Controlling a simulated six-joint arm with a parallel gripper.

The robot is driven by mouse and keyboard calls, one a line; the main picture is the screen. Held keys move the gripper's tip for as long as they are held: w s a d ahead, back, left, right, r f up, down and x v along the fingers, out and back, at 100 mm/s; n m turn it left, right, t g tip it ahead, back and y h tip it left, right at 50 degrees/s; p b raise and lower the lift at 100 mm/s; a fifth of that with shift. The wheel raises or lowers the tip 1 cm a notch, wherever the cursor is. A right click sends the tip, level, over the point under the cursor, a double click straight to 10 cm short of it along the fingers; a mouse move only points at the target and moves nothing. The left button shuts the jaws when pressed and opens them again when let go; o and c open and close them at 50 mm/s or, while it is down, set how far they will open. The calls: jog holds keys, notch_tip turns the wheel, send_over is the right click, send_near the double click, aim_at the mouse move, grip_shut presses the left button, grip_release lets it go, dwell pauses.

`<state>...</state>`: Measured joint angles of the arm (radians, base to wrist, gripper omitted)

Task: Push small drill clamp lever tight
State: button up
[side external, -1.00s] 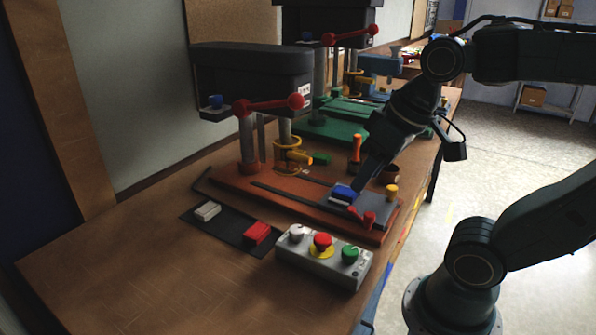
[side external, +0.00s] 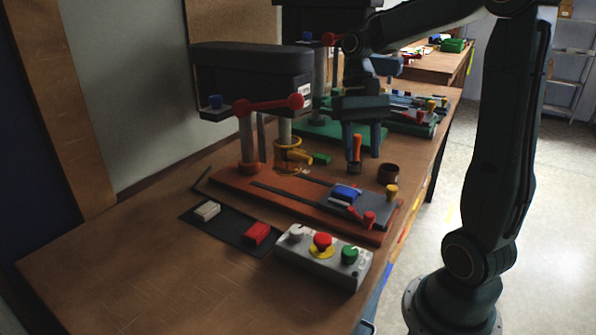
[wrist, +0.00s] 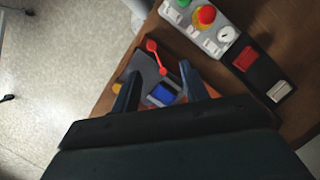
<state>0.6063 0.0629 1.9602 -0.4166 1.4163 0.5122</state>
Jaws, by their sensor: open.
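The small drill's clamp (side external: 371,205) is a grey vise at the right end of the orange base. It has a red-knobbed lever (side external: 369,218) at its front, and a blue block (side external: 346,191) sits in it. In the wrist view the lever (wrist: 170,56) slants across the clamp, beside the blue block (wrist: 163,93). My gripper (side external: 364,166) is open and empty, fingers pointing down, raised above and behind the clamp. In the wrist view my gripper (wrist: 161,78) has its fingers spread on either side of the block, without visible contact. How tight the lever is cannot be told.
A control box (side external: 323,256) with several knobs stands in front of the base. An orange-handled tool (side external: 357,149) and a brown cup (side external: 388,173) stand behind the clamp. The drill head (side external: 250,75) overhangs the base's left.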

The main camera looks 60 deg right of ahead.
aim_at(370, 214)
jog(key=shift+d+f+m+g+y, duration=0.15)
jog(key=shift+d+f+m, duration=0.05)
jog(key=shift+d, duration=0.4)
jog(key=shift+d+f+m+g+y, duration=0.15)
jog(key=shift+d+f+m, duration=0.05)
jog(key=shift+d, duration=0.4)
jog(key=shift+a+f, duration=0.1)
jog(key=shift+f, duration=0.1)
jog(key=shift+x, duration=6.7)
jog(key=shift+c, duration=0.3)
grip_shut()
